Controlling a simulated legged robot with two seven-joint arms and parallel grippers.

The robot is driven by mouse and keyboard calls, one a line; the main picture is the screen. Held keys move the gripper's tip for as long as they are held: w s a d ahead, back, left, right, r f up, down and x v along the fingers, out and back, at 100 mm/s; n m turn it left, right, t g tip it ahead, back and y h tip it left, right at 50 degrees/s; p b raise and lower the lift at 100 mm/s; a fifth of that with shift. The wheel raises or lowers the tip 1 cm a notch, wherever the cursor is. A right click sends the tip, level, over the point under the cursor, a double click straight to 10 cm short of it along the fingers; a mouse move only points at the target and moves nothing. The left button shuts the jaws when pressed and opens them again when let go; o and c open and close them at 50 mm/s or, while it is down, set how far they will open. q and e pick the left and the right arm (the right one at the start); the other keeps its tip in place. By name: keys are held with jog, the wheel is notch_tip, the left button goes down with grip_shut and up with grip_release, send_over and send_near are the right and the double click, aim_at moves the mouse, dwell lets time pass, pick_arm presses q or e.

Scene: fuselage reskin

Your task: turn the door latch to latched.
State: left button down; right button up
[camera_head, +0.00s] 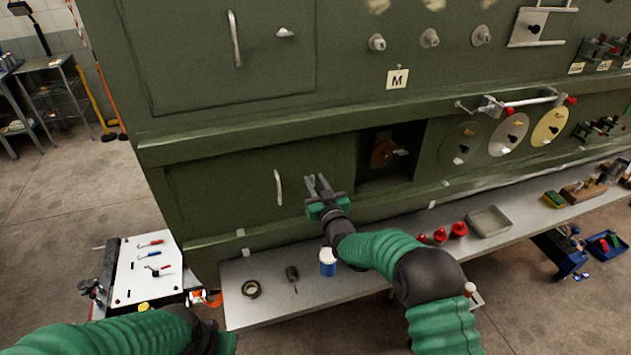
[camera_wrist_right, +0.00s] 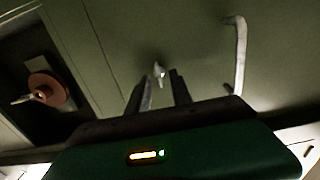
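A small pale door latch (camera_wrist_right: 157,72) sits on the green lower door (camera_wrist_right: 200,45), which also shows in the head view (camera_head: 225,185). In the wrist view the latch stands roughly upright, slightly tilted, just beyond and between my right fingertips. My right gripper (camera_head: 317,182) is open, with two parallel fingers pointing at the door; it also shows in the wrist view (camera_wrist_right: 160,85). I cannot tell whether a finger touches the latch. In the head view the gripper hides this latch. My left arm is at the bottom left; its fingers are hidden or cut off.
A door handle (camera_head: 278,187) is left of my right gripper. A dark recess (camera_head: 400,150) with a reddish round knob (camera_head: 383,152) is to its right. Another latch (camera_head: 285,32) is on the upper door. Below, a grey bench (camera_head: 270,310) holds a blue-and-white can (camera_head: 327,262) and red parts.

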grip_shut()
dwell(0.3)
jog(key=shift+w+d+f+m+b, duration=0.1)
jog(key=shift+d+f+m+b, duration=0.1)
jog(key=shift+m+b, duration=3.25)
jog(key=shift+s+d+f+m+b, duration=0.1)
jog(key=shift+d+f+m+b, duration=0.1)
jog(key=shift+m+b, duration=3.2)
jog(key=shift+w+d+f+m+b, duration=0.15)
jog(key=shift+m+b, duration=2)
jog(key=shift+b, duration=2.55)
